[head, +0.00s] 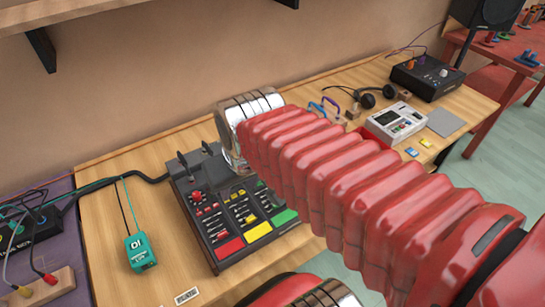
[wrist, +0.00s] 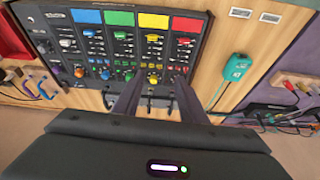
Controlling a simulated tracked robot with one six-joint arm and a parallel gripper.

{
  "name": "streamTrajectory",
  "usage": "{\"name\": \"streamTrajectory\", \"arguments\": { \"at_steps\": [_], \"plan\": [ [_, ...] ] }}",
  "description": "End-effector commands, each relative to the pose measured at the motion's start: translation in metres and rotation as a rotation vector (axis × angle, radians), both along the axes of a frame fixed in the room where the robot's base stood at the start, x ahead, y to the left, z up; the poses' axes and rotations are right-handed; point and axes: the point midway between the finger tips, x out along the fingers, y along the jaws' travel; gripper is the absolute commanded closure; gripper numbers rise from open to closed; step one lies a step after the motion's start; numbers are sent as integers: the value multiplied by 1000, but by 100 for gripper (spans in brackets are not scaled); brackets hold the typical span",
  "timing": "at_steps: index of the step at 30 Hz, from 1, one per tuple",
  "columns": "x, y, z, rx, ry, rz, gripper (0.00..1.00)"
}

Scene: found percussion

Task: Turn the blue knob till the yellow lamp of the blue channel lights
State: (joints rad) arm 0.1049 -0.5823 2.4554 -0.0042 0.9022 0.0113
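The dark mixer (wrist: 107,45) lies on the wooden desk with coloured pads, sliders and knobs in columns. In the wrist view the blue pad (wrist: 87,16) is at its top edge, with the blue knob (wrist: 105,73) low in that column. My gripper (wrist: 158,80) is open and empty, its two dark fingers apart over the green, yellow and red columns. The blue knob appears left of both fingers. I cannot make out whether the blue channel's yellow lamp is lit. In the head view my arm covers the mixer's right part and the gripper is hidden.
A teal box (head: 140,251) with cables lies left of the mixer. A white device (head: 395,122), headphones (head: 372,97) and a black box (head: 427,77) stand on the desk's far right. A shelf (head: 60,14) juts from the wall above.

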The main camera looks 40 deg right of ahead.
Motion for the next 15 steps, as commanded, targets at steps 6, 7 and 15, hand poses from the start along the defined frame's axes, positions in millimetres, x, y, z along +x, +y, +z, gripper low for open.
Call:
{"name": "streamTrajectory", "arguments": {
  "at_steps": [6,7,15],
  "plan": [
    [25,-28,-8,8,77,-66,62],
    [28,-32,-9,9,87,-71,62],
    [60,-70,-19,17,172,-106,62]
  ]
}}
